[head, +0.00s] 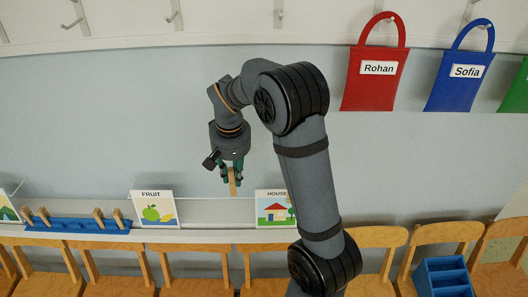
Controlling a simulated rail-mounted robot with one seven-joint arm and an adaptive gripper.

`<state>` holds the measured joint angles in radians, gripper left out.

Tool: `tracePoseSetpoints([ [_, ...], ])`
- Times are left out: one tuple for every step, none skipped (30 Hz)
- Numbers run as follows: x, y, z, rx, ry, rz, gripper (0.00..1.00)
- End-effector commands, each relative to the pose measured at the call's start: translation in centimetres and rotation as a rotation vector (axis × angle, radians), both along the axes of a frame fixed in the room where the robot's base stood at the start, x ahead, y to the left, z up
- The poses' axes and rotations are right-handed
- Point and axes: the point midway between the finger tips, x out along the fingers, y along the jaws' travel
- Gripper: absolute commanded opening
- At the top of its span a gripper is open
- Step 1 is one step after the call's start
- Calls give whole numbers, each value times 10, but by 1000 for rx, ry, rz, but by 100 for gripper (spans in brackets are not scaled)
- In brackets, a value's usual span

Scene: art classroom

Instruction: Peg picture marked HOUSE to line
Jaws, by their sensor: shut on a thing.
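The picture marked HOUSE (271,209) stands upright on the white ledge, and my arm covers its right edge. It shows a house with a red roof. My gripper (232,180) points down, above the ledge and to the left of the HOUSE picture, apart from it. It is shut on a wooden clothes peg (232,187) that hangs below the fingers. Several more pegs stand on a blue rack (75,225) at the left. No line can be made out in this view.
The picture marked FRUIT (154,210) stands on the ledge (205,236) left of my gripper. Another picture (8,210) is cut off at the left edge. Wooden chairs (195,265) stand in front. Red (376,80) and blue (460,82) bags hang from hooks at the upper right.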

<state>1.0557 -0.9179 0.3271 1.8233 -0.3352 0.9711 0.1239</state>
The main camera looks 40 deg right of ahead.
Motion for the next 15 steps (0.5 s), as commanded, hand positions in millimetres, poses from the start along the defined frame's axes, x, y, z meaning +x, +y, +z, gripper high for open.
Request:
tracePoseSetpoints([
  [3, -27, 2, 8, 8, -47, 6],
  [4, -40, 0, 11, 10, -66, 6],
  [5, -56, -3, 17, 12, -91, 6],
  [5, -67, -4, 20, 12, -107, 6],
  [4, -77, -6, 22, 13, -119, 6],
  [4, -88, -8, 25, 13, -135, 6],
  [3, -95, -9, 27, 14, -145, 6],
  [2, -101, -10, 28, 13, -154, 6],
  [2, -107, -11, 30, 13, -162, 6],
  [1, -111, -12, 31, 13, -167, 6],
  [1, -113, -13, 31, 13, -170, 6],
  [1, -115, -14, 32, 13, -172, 6],
  [1, -116, -15, 32, 13, -174, 6],
  [1, -117, -15, 32, 13, -175, 6],
  [1, -117, -16, 32, 13, -175, 6],
])
